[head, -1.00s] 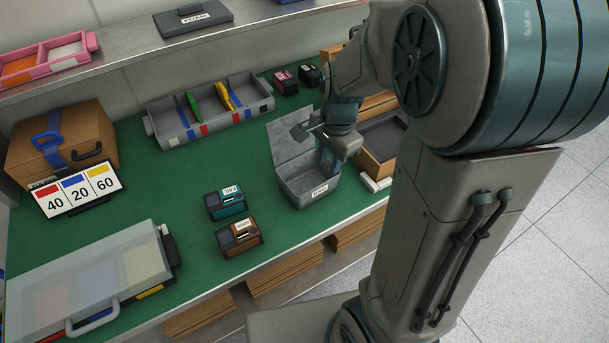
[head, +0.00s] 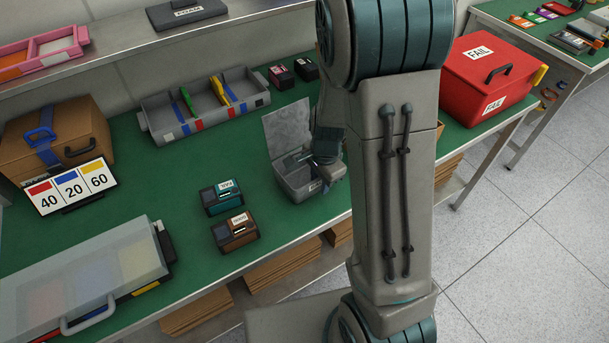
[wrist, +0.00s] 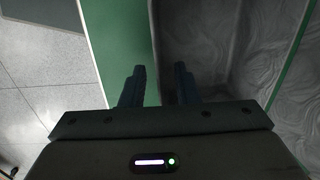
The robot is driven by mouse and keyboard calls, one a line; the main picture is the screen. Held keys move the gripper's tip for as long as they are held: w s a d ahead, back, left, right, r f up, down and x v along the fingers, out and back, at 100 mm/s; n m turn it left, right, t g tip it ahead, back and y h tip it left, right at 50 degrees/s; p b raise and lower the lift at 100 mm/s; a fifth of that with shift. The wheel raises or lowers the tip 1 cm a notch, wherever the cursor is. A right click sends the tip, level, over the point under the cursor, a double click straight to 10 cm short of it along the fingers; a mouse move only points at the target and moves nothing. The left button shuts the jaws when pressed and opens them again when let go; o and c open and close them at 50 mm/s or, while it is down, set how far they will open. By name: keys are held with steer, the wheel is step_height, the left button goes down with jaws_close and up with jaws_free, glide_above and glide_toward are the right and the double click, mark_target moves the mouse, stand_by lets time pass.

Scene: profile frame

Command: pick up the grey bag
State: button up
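The grey bag (head: 292,184) is an open, box-shaped container with its flap standing up at the back and a white label on its front. It rests on the green bench top. My gripper (head: 322,168) is low at the bag's right side in the head view, partly hidden by my arm. In the wrist view my gripper (wrist: 160,80) is open, its two fingers apart. One edge of the grey bag (wrist: 190,45) runs between the fingers, with green bench on one side and the bag's inside on the other. I cannot tell whether the fingers touch it.
A teal device (head: 222,197) and a brown device (head: 234,231) stand left of the bag. A grey divided tray (head: 205,106) lies behind. A red FAIL box (head: 490,75) stands at right. Green bench is clear left of the teal device.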

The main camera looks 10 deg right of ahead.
steer(key=shift+w+f, duration=0.1)
steer(key=shift+f, duration=1.1)
jaws_close()
steer(key=shift+r, duration=0.15)
steer(key=shift+r, duration=0.5)
step_height(320, 180, up, 3)
steer(key=shift+w+a+f, duration=0.1)
steer(key=shift+f, duration=0.1)
steer(key=d+r+b, duration=0.1)
steer(key=d+r, duration=0.6)
steer(key=d, duration=0.5)
steer(key=shift+w, duration=0.15)
steer(key=shift+a+r, duration=0.1)
